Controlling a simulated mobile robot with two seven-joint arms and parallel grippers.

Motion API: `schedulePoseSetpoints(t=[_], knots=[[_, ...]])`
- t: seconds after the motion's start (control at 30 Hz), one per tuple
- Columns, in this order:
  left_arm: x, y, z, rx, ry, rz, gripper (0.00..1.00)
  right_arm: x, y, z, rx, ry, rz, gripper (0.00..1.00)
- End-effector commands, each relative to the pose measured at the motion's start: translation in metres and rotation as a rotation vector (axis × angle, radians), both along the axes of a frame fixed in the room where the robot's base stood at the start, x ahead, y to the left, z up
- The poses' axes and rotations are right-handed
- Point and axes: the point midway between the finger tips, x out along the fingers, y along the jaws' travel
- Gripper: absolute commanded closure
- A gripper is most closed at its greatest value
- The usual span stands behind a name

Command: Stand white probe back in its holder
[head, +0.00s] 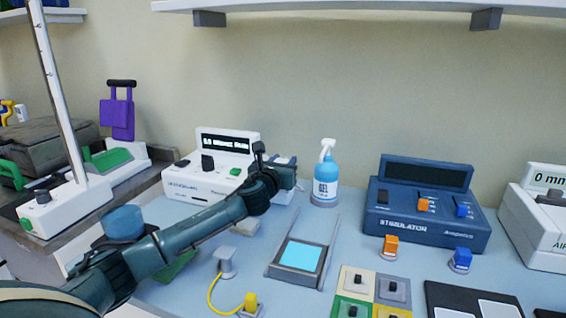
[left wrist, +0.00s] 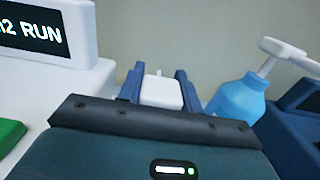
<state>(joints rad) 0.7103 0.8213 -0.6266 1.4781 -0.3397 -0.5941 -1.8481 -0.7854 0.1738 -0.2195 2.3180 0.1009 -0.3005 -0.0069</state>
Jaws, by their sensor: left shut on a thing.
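My left gripper (head: 290,175) is beside the right end of the white display unit (head: 182,178), just left of the spray bottle. In the left wrist view its two blue fingers (left wrist: 160,88) are shut on a white block-like piece, the white probe (left wrist: 162,93), with a small stub on top. In the head view the gripper and arm mostly hide the probe. I cannot make out its holder for certain; the gripper and arm cover part of the white unit and the bench beside it. My right gripper is not in view.
A blue spray bottle (head: 326,178) stands close right of the gripper. A blue stimulator (head: 405,213) is further right. A tray with a light-blue pad (head: 298,256) and a pale piece (head: 226,262) by a yellow cable lie in front. A shelf (head: 350,7) hangs above.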

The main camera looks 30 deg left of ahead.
Motion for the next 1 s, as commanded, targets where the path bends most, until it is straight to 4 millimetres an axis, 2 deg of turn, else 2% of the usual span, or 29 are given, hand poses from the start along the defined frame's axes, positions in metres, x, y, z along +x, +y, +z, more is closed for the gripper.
schedulePoseSetpoints(t=[1.0], knots=[[-0.0003,-0.0004,0.0007,0.0,-0.001,0.0,0.88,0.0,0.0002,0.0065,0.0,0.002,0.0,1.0]])
